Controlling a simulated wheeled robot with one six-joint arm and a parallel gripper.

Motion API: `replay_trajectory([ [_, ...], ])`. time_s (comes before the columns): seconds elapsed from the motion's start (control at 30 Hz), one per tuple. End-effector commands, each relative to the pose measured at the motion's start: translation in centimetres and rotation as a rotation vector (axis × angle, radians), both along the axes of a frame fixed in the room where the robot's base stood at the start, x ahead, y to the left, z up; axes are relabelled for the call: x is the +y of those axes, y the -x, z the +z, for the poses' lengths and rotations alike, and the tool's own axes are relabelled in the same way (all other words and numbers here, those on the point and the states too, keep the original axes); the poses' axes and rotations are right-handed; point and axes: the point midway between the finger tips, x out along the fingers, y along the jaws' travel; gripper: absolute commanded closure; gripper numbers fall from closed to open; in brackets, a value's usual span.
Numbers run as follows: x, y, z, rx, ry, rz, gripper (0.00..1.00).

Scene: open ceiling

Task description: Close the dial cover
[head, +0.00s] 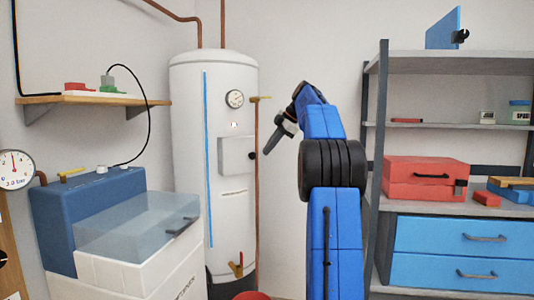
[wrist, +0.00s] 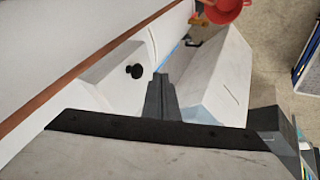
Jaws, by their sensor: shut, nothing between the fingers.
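A pale grey box-like cover (head: 236,156) sits on the front of the white tank (head: 190,130), below a round dial (head: 235,99). A black knob (head: 252,155) is at its right edge. I cannot tell how far the cover stands open. My gripper (head: 267,152) is shut and empty, just right of the knob in the picture. In the wrist view my gripper (wrist: 159,82) points between a pale face with the black knob (wrist: 133,71) on its left and a pale slab (wrist: 220,78) on its right. The knob is apart from the fingers.
A copper pipe (head: 257,200) runs down the tank's right side, with a yellow lever at its top. A red bucket (wrist: 225,10) is on the floor. A clear-lidded white bin (head: 140,260) stands left, a shelf rack (head: 450,205) right.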

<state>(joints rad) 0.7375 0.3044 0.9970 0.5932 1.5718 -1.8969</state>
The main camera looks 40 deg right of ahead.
Motion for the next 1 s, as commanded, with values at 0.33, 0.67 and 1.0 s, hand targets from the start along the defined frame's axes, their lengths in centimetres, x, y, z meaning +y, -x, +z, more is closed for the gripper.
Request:
replay_trajectory([
  [0.33,-1.7,2.7,4.2,-0.002,0.000,-0.001,1.00],
  [0.67,-2.4,3.8,5.9,0.000,-0.001,0.001,1.00],
  [1.0,-0.2,3.9,5.9,0.021,-0.020,-0.035,1.00],
])
